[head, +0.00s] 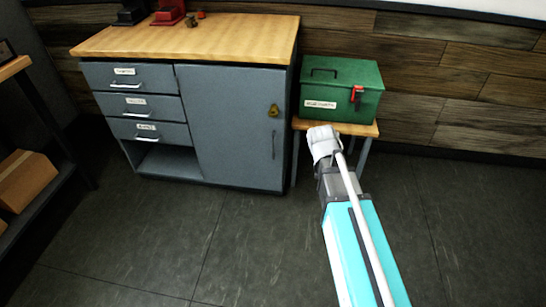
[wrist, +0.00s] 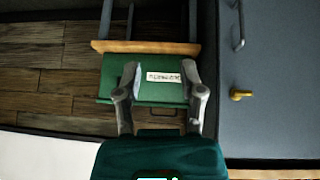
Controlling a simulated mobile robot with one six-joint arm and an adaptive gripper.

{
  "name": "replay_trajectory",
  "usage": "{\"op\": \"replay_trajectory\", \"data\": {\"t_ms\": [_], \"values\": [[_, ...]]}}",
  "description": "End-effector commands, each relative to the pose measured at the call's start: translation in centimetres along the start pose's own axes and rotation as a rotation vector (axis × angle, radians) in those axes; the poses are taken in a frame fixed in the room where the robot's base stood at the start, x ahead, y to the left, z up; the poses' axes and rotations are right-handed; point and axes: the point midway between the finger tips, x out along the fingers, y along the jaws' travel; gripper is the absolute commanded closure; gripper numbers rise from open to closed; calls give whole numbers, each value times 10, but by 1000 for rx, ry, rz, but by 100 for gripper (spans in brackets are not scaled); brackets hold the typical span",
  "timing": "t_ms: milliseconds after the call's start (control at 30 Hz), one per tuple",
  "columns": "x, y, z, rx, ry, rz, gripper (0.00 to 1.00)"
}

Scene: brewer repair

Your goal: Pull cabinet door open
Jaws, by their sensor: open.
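The cabinet door (head: 225,120) is a grey-blue panel on the right half of the cabinet and looks closed. It has a slim vertical handle (head: 274,146) near its right edge and a brass fitting (head: 273,110) above that. In the wrist view, which looks upside down, the door (wrist: 280,60), its handle (wrist: 240,25) and the brass fitting (wrist: 240,95) are on the right. My gripper (wrist: 162,80) is open and empty in the wrist view, with the green box behind its fingers. It is off to the side of the handle. I cannot make out its fingers in the head view.
A green toolbox (head: 341,90) stands on a small wooden stand (head: 360,129) right beside the cabinet. Labelled drawers (head: 128,78) are left of the door. Red equipment (head: 168,12) sits on the wooden top. A cardboard box (head: 22,180) is on a left shelf. The floor before the cabinet is clear.

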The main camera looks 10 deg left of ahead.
Motion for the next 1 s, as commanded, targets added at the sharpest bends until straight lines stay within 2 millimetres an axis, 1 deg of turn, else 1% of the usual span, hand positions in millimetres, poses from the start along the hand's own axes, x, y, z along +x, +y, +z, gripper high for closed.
{"op": "replay_trajectory", "data": {"t_ms": [33,200,667,1000], "values": [[17,-8,4,-3,21,-3,49],[42,-27,2,-6,93,-14,49],[105,-86,0,-17,285,-68,49],[146,-135,2,-30,423,-128,49]]}}
